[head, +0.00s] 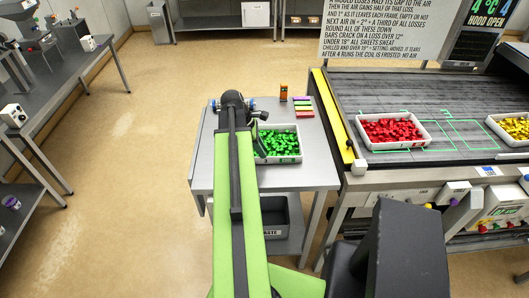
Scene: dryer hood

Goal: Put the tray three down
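A white tray of green sweets (299,157) stands on the small steel table (312,180). A white tray of red sweets (426,143) and a white tray of yellow sweets (495,127), cut off by the right edge, lie on the dark dryer bed (460,100). Green outlines are marked on the bed between and around these two trays. My gripper (258,118) is over the small table, by the left side of the green tray. My arm hides part of that tray, and I cannot tell whether the fingers touch it or are open.
A sign (392,28) with air rules stands behind the bed, beside a display (488,20) reading 4 °C and "HOOD OPEN". Small coloured blocks (302,107) and an orange device (284,91) sit at the table's back. A waste bin (296,218) is below.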

